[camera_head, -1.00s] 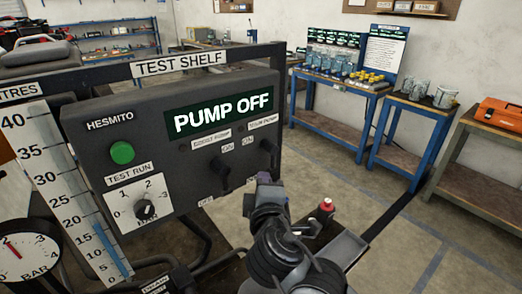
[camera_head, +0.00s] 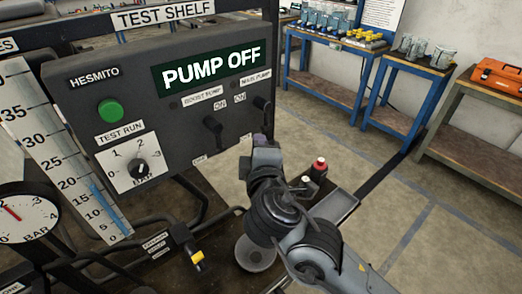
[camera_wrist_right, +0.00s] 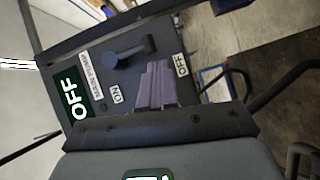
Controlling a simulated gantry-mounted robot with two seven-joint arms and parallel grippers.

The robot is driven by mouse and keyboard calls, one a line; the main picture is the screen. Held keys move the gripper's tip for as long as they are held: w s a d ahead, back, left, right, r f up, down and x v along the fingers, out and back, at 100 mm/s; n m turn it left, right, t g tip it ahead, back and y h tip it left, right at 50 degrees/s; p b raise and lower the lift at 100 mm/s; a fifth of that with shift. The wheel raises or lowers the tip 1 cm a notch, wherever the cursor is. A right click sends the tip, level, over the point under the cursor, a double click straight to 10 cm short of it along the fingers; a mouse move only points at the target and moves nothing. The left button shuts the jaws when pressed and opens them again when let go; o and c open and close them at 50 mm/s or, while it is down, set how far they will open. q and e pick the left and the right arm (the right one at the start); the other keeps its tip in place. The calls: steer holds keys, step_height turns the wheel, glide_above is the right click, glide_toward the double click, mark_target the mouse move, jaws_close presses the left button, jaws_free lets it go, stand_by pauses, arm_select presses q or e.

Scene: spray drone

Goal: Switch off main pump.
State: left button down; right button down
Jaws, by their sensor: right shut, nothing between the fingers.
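The main pump switch (camera_head: 263,106) is a black lever at the right end of the dark control panel, under the "MAIN PUMP" label (camera_head: 256,78). In the right wrist view the lever (camera_wrist_right: 128,53) sticks out between "ON" (camera_wrist_right: 116,95) and "OFF" (camera_wrist_right: 181,66) labels, its free end toward the "MAIN PUMP" label side. The panel display (camera_head: 212,68) reads "PUMP OFF". My right gripper (camera_head: 259,140) is shut and empty, just below the switch in the head view. Its purple fingers also show in the wrist view (camera_wrist_right: 156,84), apart from the lever in the picture; contact is not visible.
The boost pump lever (camera_head: 214,132) is left of the main one. A green button (camera_head: 110,111) and a test run knob (camera_head: 138,168) are further left. A red-topped button (camera_head: 319,166) stands behind my right arm. Blue workbenches (camera_head: 320,84) are at the back.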

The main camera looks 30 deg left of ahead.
steer(key=v, duration=0.9)
steer(key=shift+p, duration=0.3)
steer(key=shift+s, duration=0.15)
